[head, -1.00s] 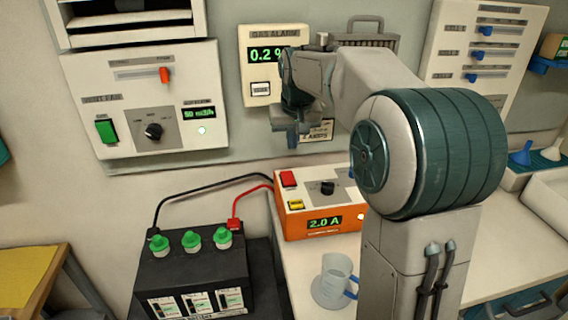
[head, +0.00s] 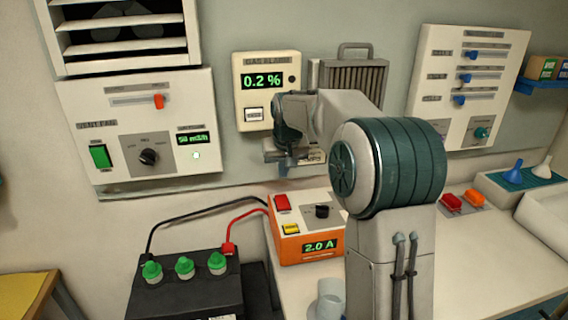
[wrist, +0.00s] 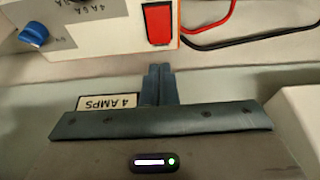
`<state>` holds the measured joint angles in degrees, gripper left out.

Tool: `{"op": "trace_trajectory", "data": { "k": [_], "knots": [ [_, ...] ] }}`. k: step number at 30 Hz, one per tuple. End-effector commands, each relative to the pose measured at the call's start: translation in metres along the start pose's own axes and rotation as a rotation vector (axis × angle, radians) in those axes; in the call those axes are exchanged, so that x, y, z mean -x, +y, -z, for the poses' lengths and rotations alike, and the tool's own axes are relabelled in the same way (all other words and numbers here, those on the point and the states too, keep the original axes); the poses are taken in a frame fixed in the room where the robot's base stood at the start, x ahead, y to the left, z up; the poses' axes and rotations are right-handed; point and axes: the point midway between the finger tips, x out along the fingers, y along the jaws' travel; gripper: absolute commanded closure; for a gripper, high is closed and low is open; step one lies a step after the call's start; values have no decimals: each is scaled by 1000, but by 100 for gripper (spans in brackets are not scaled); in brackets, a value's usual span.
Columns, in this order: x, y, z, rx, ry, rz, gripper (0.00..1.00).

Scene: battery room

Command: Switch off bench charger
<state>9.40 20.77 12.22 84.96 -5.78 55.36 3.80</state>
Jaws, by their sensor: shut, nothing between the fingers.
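The bench charger (head: 310,252) is an orange box with a light sloping top, standing on the bench in the head view. Its display reads 2.0 A and is lit. A red switch (head: 281,202), a yellow button (head: 291,229) and a dark knob (head: 322,211) show on it. In the wrist view the red switch (wrist: 158,22) is at the top, with a blue knob (wrist: 33,32) to its left. My gripper (head: 283,167) is shut and empty, above and behind the charger near the wall. Its fingers (wrist: 158,72) point towards the red switch, apart from it. My arm hides the charger's right side.
A black battery (head: 190,295) with green caps stands left of the charger, joined by red and black cables (head: 190,216). A mug (head: 328,300) stands in front.

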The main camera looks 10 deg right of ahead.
Motion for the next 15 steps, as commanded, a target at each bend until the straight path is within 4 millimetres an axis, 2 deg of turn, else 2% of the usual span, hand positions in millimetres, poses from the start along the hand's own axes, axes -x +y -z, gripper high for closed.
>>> {"op": "trace_trajectory", "data": {
  "k": [1, 7, 15],
  "knots": [
    [-12, 0, -1, 0, -6, 1, 100],
    [-53, 0, -1, 1, -5, 1, 100],
    [-84, 0, -8, 1, -1, 0, 100]
  ]
}}
